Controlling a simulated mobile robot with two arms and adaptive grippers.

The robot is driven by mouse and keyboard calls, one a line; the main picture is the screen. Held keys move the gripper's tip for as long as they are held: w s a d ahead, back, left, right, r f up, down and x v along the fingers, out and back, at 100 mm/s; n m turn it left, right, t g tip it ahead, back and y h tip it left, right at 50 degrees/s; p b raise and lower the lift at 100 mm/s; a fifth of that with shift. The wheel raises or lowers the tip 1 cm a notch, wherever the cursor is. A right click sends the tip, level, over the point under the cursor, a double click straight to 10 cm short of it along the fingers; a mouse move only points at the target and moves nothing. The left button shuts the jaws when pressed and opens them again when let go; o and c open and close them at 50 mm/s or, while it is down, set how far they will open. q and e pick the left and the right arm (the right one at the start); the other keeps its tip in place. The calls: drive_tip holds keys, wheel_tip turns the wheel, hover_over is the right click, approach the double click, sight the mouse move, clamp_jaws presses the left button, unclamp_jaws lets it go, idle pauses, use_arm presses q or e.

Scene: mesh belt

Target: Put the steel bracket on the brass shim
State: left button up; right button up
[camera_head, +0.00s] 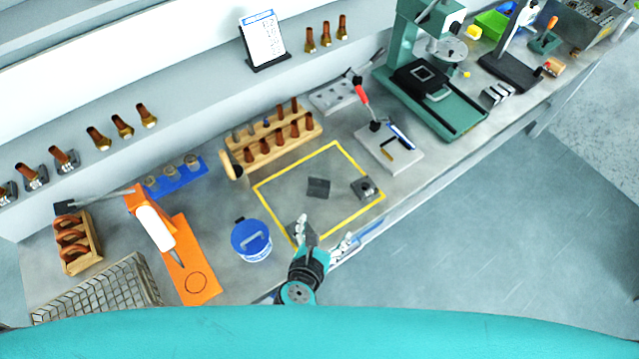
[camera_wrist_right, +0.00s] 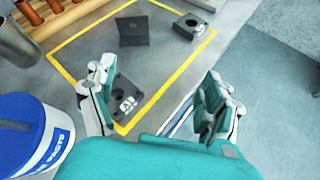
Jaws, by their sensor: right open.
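A dark grey angled piece, which looks like the steel bracket (camera_head: 318,187), lies inside the yellow outline on the bench. It also shows at the top of the right wrist view (camera_wrist_right: 132,30). I cannot make out a brass-coloured shim for sure. A dark plate with a round hole and a white mark (camera_wrist_right: 125,97) lies near the outline's front left corner, close to the left finger in the right wrist view. My right gripper (camera_head: 325,241) is open and empty at the outline's front edge; its fingers (camera_wrist_right: 158,84) are spread wide. My left gripper is not in view.
A block with a round hole (camera_head: 365,188) sits at the outline's right corner. A blue tub (camera_head: 251,241) stands left of my right gripper. A wooden rack (camera_head: 270,146) is behind the outline, and a green press (camera_head: 440,105) is at back right. Bench inside the outline is mostly clear.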

drive_tip(key=a+n, duration=0.1)
drive_tip(key=w+a+r+n+t, duration=0.1)
drive_tip(key=a+n, duration=0.1)
drive_tip(key=a+r+n+t, duration=0.1)
drive_tip(key=shift+w+a+y, duration=0.3)
drive_tip(key=shift+w+y, duration=0.05)
drive_tip(key=shift+y, duration=0.05)
drive_tip(key=b, duration=0.6)
approach(320, 182)
drive_tip(key=w, duration=0.1)
drive_tip(key=w+f, duration=0.2)
drive_tip(key=w, duration=0.1)
drive_tip(key=shift+a, duration=0.25)
drive_tip(key=shift+w+d+b, duration=0.15)
drive_tip(key=shift+w+b, duration=0.25)
drive_tip(key=b+x, duration=0.4)
drive_tip(key=shift+w+d+f, duration=0.1)
drive_tip(key=shift+d+f, duration=0.1)
drive_tip(key=shift+d, duration=0.2)
drive_tip(key=shift+w, duration=0.45)
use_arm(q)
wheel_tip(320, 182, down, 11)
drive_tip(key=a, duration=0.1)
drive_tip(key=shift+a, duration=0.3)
use_arm(e)
drive_tip(key=shift+d+r, duration=0.1)
drive_tip(key=shift+s, duration=0.1)
drive_tip(key=shift+c, duration=1)
drive_tip(key=c, duration=1.1)
drive_tip(key=shift+c, duration=0.8)
